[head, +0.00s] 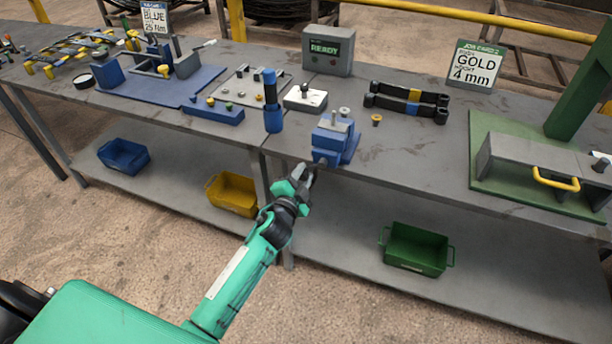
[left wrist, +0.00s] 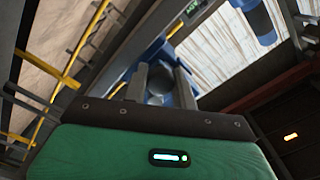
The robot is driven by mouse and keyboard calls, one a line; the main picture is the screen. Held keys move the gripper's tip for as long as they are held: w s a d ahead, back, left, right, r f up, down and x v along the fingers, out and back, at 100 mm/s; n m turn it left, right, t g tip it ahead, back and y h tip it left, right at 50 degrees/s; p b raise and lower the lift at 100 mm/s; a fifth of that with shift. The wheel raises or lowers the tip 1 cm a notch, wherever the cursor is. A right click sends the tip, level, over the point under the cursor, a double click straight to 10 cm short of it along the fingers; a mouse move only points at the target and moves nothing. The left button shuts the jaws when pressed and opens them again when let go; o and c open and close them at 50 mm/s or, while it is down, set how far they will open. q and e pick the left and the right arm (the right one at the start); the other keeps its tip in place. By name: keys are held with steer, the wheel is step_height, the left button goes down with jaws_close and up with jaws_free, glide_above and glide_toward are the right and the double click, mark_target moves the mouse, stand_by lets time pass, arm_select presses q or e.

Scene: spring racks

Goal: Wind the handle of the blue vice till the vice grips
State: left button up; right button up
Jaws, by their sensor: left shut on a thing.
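The blue vice (head: 334,138) stands at the front edge of the grey bench, near the middle of the head view. A grey metal piece stands in its top. My left gripper (head: 303,170) is at the front of the vice, just below the bench edge, and is shut on the handle. In the left wrist view the gripper's two fingers (left wrist: 158,84) lie either side of a dark round part, the vice handle (left wrist: 160,82), with blue vice parts (left wrist: 185,88) behind. The handle is mostly hidden by the gripper in the head view. My right gripper is not in view.
A blue driver (head: 272,105) stands left of the vice, by a white block (head: 305,99). Yellow (head: 232,194) and green (head: 416,249) bins sit on the lower shelf.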

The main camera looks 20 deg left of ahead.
arm_select(q)
steer(key=shift+a+r+m, duration=0.15)
steer(key=shift+r+m, duration=0.05)
steer(key=shift+m, duration=0.3)
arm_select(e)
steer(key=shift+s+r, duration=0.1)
arm_select(q)
steer(key=shift+r+m, duration=0.1)
steer(key=shift+m, duration=0.2)
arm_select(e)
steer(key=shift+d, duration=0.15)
arm_select(q)
steer(key=shift+a, duration=0.1)
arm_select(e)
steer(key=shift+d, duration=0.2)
